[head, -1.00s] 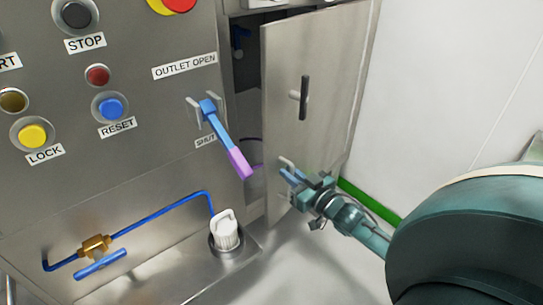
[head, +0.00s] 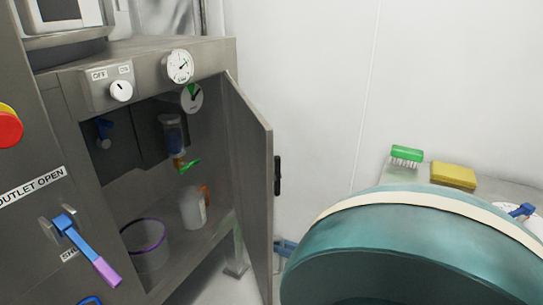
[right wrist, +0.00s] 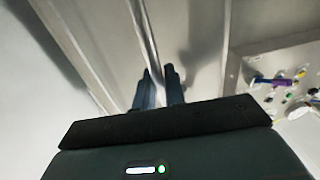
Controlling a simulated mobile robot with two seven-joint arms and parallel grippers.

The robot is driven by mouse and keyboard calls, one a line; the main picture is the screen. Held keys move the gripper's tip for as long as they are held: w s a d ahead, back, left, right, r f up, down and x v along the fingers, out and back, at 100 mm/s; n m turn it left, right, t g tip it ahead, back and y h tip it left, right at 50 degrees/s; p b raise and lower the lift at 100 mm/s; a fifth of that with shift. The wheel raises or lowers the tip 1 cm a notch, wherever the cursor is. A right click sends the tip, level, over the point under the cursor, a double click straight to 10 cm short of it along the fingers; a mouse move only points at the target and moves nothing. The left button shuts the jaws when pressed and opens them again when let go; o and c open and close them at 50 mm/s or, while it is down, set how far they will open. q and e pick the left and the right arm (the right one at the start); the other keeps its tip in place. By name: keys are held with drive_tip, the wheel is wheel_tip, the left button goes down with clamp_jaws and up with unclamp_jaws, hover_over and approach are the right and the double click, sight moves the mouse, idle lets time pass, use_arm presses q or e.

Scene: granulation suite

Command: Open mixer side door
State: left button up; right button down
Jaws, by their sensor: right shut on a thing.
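The mixer side door (head: 248,165) is a grey metal panel standing open at the right of the cabinet, seen at a steep angle. Its dark handle (head: 277,175) is on the outer face. My right gripper (head: 286,247) shows only as a bit of blue beside the door's lower part; my teal arm hides the rest. In the right wrist view its two dark fingers (right wrist: 160,88) are shut on the door's thin edge (right wrist: 157,66), one on each side. My left gripper is not in view.
The open cabinet holds a purple-rimmed container (head: 146,245) and a white bottle (head: 192,207). A blue and pink outlet lever (head: 85,250) juts from the front. A green brush (head: 406,155) and yellow sponge (head: 453,175) lie on a surface at right.

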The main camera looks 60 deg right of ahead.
drive_tip(key=shift+s+d, duration=0.1)
drive_tip(key=shift+d, duration=0.2)
drive_tip(key=c, duration=1.6)
unclamp_jaws()
drive_tip(key=shift+s, duration=0.1)
